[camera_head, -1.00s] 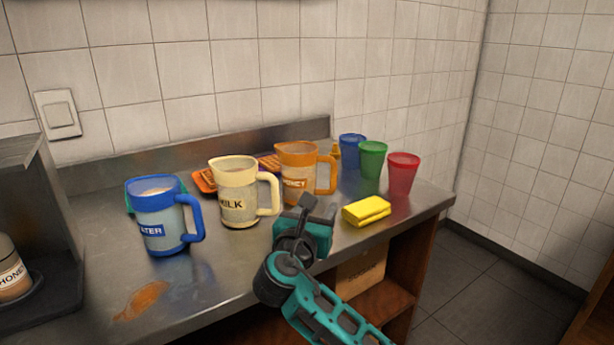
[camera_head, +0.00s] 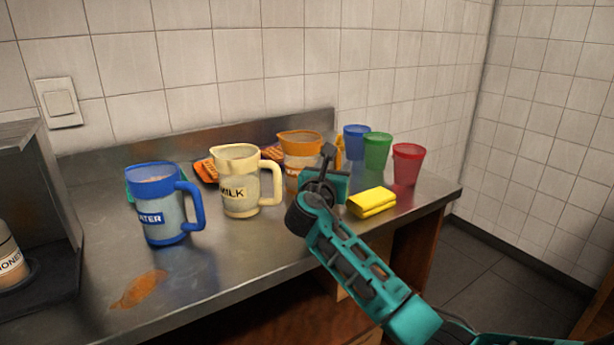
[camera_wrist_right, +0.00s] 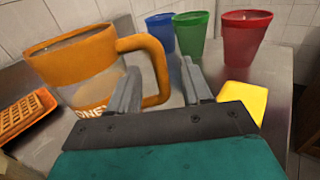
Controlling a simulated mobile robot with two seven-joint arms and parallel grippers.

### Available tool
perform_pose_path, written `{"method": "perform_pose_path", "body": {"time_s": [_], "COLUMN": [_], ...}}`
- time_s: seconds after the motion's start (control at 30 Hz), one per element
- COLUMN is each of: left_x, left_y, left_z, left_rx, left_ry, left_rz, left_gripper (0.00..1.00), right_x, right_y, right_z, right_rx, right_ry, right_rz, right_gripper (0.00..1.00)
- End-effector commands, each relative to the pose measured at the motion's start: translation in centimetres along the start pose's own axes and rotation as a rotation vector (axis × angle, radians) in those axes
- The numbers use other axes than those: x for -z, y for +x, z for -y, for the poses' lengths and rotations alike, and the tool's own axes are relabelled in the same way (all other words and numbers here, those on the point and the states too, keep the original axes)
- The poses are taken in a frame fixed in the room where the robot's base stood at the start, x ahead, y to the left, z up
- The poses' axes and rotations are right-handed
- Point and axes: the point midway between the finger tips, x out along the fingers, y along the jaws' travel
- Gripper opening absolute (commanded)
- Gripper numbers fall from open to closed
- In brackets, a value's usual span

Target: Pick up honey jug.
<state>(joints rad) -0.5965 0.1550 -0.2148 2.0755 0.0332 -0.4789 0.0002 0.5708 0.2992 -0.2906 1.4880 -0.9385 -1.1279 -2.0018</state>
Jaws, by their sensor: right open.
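The honey jug (camera_head: 301,140) is orange with a pale label and stands upright on the metal counter, behind my right gripper in the head view. In the right wrist view the jug (camera_wrist_right: 80,65) is on the left and its orange handle (camera_wrist_right: 158,62) reaches right, toward my fingers. My right gripper (camera_head: 327,165) is open, and its two grey fingers (camera_wrist_right: 160,85) point at the handle area. The handle appears just beyond or between the fingertips; I cannot tell whether they touch. My left gripper is not in view.
The cream milk jug (camera_head: 238,190) and blue water jug (camera_head: 160,210) stand left on the counter (camera_head: 220,270). Blue (camera_head: 356,143), green (camera_head: 377,152) and red (camera_head: 407,165) cups stand right. A yellow sponge (camera_head: 372,202) lies in front of them. An orange tray (camera_wrist_right: 25,110) is left of the honey jug.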

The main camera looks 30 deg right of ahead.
Motion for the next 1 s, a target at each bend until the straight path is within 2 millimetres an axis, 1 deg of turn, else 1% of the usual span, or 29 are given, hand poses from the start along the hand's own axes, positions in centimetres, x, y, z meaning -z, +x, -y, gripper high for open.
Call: {"method": "perform_pose_path", "body": {"time_s": [0.03,0.13,0.4,0.9,1.0], "left_x": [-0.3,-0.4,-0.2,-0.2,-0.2], "left_y": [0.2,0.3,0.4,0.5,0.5], "left_z": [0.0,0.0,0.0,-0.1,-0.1], "left_rx": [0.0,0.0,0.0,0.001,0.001], "left_ry": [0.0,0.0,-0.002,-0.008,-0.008], "left_rz": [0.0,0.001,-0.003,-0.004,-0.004], "left_gripper": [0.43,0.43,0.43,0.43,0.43], "right_x": [0.2,0.1,0.1,0.1,0.1], "right_y": [0.8,1.6,1.8,1.7,1.7], "right_z": [0.0,0.0,0.0,0.0,0.0], "right_rx": [0.001,0.0,-0.001,-0.001,-0.001], "right_ry": [-0.001,-0.001,-0.001,-0.001,-0.001], "right_rz": [0.0,0.0,-0.001,-0.001,-0.001], "right_gripper": [0.49,0.49,0.48,0.0,0.0]}}
